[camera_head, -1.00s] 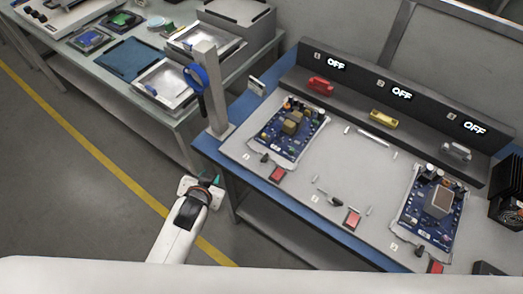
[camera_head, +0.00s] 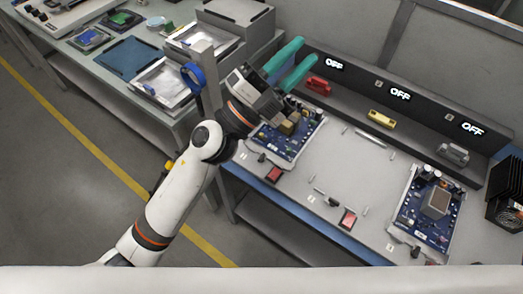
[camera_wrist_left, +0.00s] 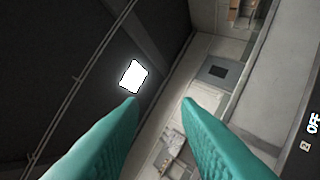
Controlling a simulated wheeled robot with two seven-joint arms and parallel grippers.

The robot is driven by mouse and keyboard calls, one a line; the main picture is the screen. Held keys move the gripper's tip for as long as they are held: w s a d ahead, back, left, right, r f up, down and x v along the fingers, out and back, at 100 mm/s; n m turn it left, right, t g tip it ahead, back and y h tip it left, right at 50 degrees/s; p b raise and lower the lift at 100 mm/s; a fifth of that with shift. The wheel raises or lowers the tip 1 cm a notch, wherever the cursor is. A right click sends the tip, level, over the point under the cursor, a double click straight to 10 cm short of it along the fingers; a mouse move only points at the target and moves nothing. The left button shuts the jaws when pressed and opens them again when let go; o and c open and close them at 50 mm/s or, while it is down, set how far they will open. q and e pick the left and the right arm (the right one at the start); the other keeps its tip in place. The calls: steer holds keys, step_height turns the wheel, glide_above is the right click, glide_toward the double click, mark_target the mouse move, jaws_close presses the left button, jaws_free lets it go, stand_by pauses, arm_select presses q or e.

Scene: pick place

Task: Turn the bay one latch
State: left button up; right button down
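Bay one is the leftmost bay of the workbench, with a blue circuit board (camera_head: 300,148) beneath a display reading OFF (camera_head: 335,64). A red handle-like part (camera_head: 319,86) sits on the ledge under that display. A small dark piece (camera_head: 263,157) and a red switch (camera_head: 274,174) are at the board's front. I cannot tell for sure which part is the latch. My left gripper (camera_head: 306,51) is raised over the far left of bay one, its teal fingers apart and empty. The fingers also show open in the left wrist view (camera_wrist_left: 161,101). My right gripper is out of view.
A post with a blue ring (camera_head: 193,76) stands behind my left arm. Yellow (camera_head: 382,119) and grey (camera_head: 453,153) handles sit on the ledge. Another board (camera_head: 428,212) lies at the right. The grey bench middle holds a few small rods.

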arm_select(q)
steer(key=s+d+f+m+g, duration=0.3)
steer(key=s+d+m+g, duration=0.2)
steer(key=d+m+g, duration=0.55)
steer(key=m+g+y, duration=0.3)
steer(key=m+y, duration=0.4)
steer(key=y, duration=1.4)
glide_toward(261, 156)
steer(key=shift+t, duration=0.25)
steer(key=f, duration=0.2)
steer(key=f+p, duration=0.1)
steer(key=f, duration=0.5)
steer(key=shift+s+f, duration=0.1)
steer(key=shift+s, duration=0.15)
jaws_close()
